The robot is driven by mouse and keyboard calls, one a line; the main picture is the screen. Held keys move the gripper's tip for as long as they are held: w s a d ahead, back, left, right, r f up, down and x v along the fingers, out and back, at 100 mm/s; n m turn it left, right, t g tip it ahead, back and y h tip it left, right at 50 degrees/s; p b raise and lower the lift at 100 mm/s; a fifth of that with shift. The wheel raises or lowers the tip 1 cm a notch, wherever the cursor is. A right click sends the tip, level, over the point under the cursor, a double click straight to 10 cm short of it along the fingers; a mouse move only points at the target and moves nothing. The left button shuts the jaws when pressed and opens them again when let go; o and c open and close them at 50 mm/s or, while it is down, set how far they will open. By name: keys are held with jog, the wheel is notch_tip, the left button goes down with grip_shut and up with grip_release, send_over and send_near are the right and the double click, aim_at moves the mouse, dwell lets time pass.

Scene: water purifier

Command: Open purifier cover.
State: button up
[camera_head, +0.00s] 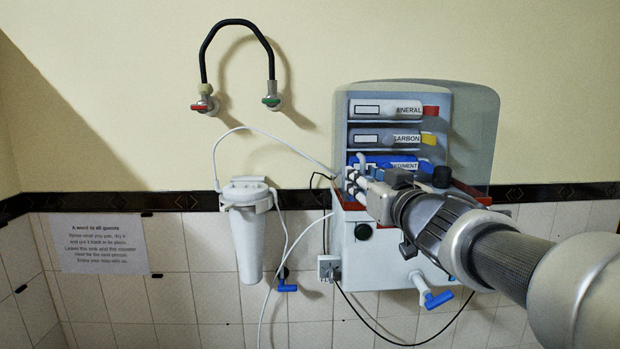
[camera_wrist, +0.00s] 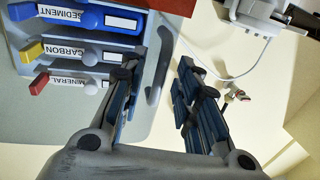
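The water purifier (camera_head: 345,240) hangs on the wall, with stacked filters labelled MINERAL, CARBON and SEDIMENT. A see-through grey-green cover (camera_head: 476,125) spans its upper part and reaches past its right side; it appears to lie over the filters. The cover also shows in the wrist view (camera_wrist: 60,122). In the head view my gripper (camera_head: 366,184) hides the purifier's middle.
A white filter housing (camera_head: 247,235) hangs to the left, with thin white hoses running to the purifier. Two blue taps (camera_head: 437,299) (camera_head: 287,287), a black cord and a socket (camera_head: 328,267) sit low. A black hose (camera_head: 237,24) is above left. A paper notice (camera_head: 98,243) is far left.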

grip_shut()
dwell(0.3)
dwell(0.5)
